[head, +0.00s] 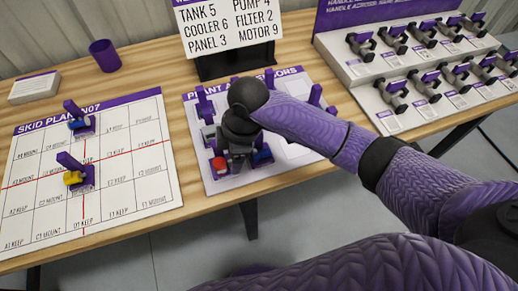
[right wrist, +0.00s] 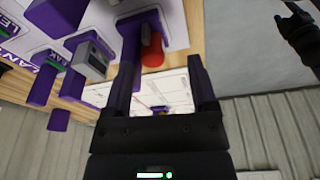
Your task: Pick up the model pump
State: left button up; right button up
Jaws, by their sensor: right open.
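My right gripper (head: 238,150) hangs over the white plant board (head: 292,150) in the head view. In the right wrist view its jaws (right wrist: 163,78) are apart. A model with a red cylinder (right wrist: 152,48) and a purple upright stands at the jaws, close to the left finger; nothing is clearly gripped. The red model (head: 219,166) and a blue one (head: 262,157) flank the gripper in the head view. A grey box model (right wrist: 92,58) stands to the left in the wrist view. I cannot tell which model is the pump; my arm hides part of the board.
The skid plan board (head: 120,150) lies left, with a blue model (head: 82,125) and a yellow one (head: 75,179). A tiered rack (head: 365,72) of several grey-and-purple parts stands right. A purple cup (head: 105,56) and black-based sign (head: 235,25) stand behind. A dark jointed shape (right wrist: 298,30) is unclear.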

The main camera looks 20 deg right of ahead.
notch_tip(320, 180, up, 7)
jog(key=n+h, duration=0.2)
send_over(260, 147)
jog(key=w, duration=0.2)
jog(key=shift+s+a+f, duration=0.1)
jog(key=shift+a, duration=0.1)
jog(key=shift+d, duration=0.2)
jog(key=f+b, duration=0.1)
jog(key=f, duration=0.2)
jog(key=f+b, duration=0.1)
jog(key=f, duration=0.2)
jog(key=f+b, duration=0.1)
jog(key=f, duration=0.2)
jog(key=shift+s+a+f+b, duration=0.1)
jog(key=shift+s+a+b, duration=0.05)
jog(key=shift+s+b, duration=0.25)
jog(key=shift+f, duration=0.15)
jog(key=c, duration=0.9)
pick_arm(q)
jog(key=f, duration=0.1)
jog(key=s+a+f, duration=0.1)
jog(key=f, duration=0.1)
jog(key=shift+s+a+f, duration=0.15)
jog(key=shift+f, duration=0.15)
pick_arm(e)
grip_shut()
